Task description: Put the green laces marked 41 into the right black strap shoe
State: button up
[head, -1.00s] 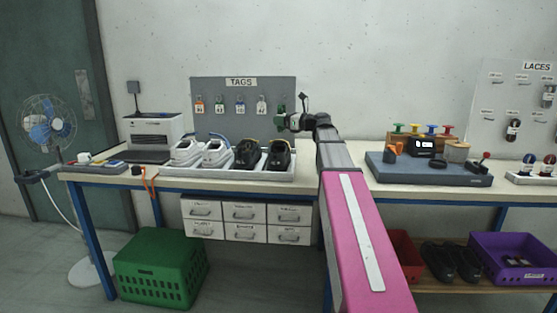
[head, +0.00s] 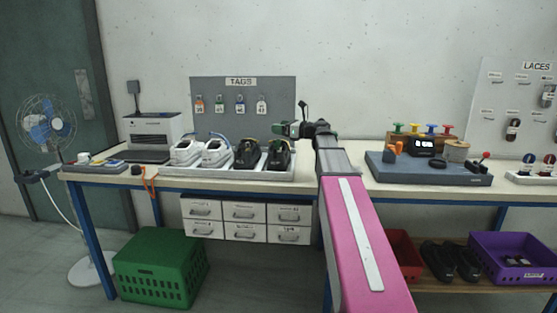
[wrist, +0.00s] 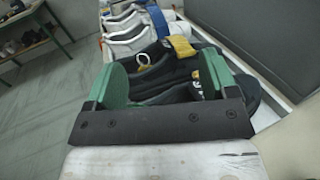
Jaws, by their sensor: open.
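The right black strap shoe (head: 279,155) stands at the right end of a white tray (head: 296,172), beside the left black strap shoe (head: 247,154). My gripper (head: 280,129) is just above the right shoe. In the wrist view my gripper (wrist: 165,80) has its green-padded fingers wide apart with nothing clamped between them. Black shoe upper (wrist: 178,93) shows between and beyond the fingers, with small yellow and white marks. Whether a finger touches the shoe I cannot tell. I cannot make out green laces marked 41 in any view; the shoe's inside is partly hidden.
Two white shoes (head: 214,152) share the tray on the left. A grey tags board (head: 243,108) stands behind. A grey work block (head: 428,172) with stamps is to the right. The laces board (head: 520,92) is at far right. Drawers (head: 246,216) hang under the table.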

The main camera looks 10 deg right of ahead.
jog(key=v, duration=0.7)
jog(key=shift+d, duration=0.2)
jog(key=shift+s, duration=0.2)
